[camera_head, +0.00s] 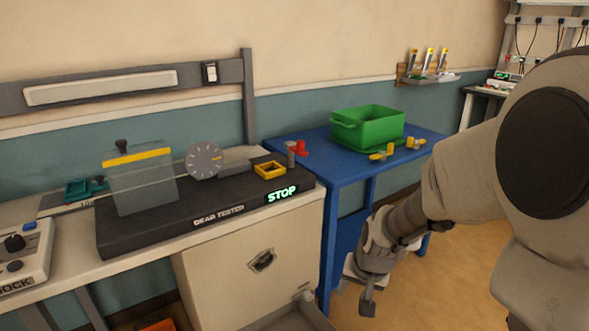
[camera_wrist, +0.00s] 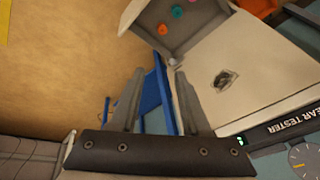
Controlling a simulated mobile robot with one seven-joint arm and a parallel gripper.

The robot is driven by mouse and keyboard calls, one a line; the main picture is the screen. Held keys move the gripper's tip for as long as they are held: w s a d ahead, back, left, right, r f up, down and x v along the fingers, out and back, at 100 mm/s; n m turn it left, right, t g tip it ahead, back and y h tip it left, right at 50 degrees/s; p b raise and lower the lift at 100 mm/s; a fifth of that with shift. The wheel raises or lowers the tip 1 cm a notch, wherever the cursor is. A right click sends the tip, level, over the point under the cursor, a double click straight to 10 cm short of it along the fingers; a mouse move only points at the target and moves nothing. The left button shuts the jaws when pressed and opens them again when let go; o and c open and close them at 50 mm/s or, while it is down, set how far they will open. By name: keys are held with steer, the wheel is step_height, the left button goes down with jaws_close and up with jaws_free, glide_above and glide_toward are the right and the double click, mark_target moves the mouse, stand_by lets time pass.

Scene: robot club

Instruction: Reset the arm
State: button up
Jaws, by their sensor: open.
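My arm reaches in from the right in the head view. My gripper (camera_head: 362,285) hangs low in front of the blue table, to the right of the grey cabinet. In the wrist view my gripper (camera_wrist: 160,98) shows two grey fingers set apart, with nothing between them but the view of the blue table legs behind. The fingertips are partly hidden in the head view.
The gear tester (camera_head: 215,208) with a lit STOP sign stands on the bench. A green bin (camera_head: 368,128) stands on the blue table (camera_head: 330,160). An open drawer (camera_wrist: 185,45) holding small coloured pieces juts out near my gripper. Open floor (camera_wrist: 70,60) lies beside it.

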steer(key=s+d+r+n+t, duration=0.2)
steer(key=s+r+n, duration=0.2)
steer(key=s+r, duration=1.4)
step_height(320, 180, up, 17)
steer(key=p, duration=1.8)
steer(key=shift+s+a+r+h+p, duration=0.15)
steer(key=shift+s+a+h+p, duration=0.05)
steer(key=shift+s+h+p, duration=0.2)
steer(key=shift+s+a, duration=0.1)
